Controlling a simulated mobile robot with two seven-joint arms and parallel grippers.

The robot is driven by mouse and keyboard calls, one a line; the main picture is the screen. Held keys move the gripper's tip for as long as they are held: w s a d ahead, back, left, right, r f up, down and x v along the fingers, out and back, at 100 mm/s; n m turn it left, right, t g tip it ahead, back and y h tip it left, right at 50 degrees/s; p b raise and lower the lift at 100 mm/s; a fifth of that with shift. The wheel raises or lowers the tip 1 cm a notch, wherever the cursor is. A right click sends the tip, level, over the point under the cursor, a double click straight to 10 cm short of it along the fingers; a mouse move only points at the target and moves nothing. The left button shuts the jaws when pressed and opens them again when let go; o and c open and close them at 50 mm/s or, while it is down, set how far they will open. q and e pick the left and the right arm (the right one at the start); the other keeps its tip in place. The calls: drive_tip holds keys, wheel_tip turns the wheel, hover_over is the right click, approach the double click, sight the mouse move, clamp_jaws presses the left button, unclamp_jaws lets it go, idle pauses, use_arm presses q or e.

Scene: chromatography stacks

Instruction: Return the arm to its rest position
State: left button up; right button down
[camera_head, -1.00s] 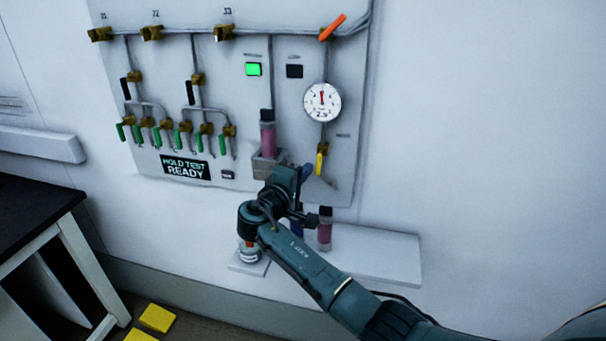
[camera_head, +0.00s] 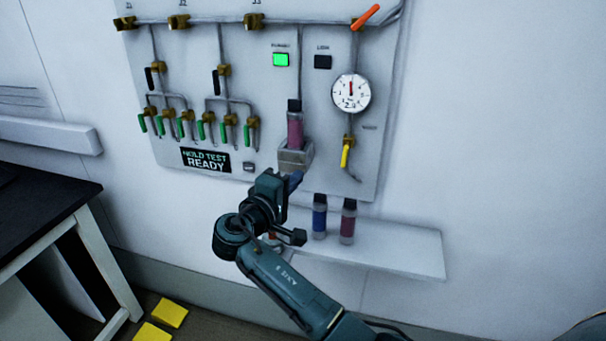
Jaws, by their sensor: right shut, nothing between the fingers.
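My right arm comes in from the lower right, and its gripper (camera_head: 294,180) is in front of the lower part of the wall panel (camera_head: 230,100). The gripper is shut and empty; its fingertips are small and partly hidden by my wrist. A pink column (camera_head: 295,132) with a dark cap stands upright in a grey holder (camera_head: 296,158) on the panel, just above the gripper. My left gripper is not in view.
A white shelf (camera_head: 390,252) below the panel bears a blue bottle (camera_head: 319,218) and a dark red bottle (camera_head: 348,222). Something orange-red shows partly behind my arm. A black-topped table (camera_head: 45,215) stands at left. Yellow pads (camera_head: 168,312) lie on the floor. The wall at right is clear.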

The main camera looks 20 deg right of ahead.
drive_tip(key=shift+s+a, duration=0.15)
drive_tip(key=shift+a, duration=0.05)
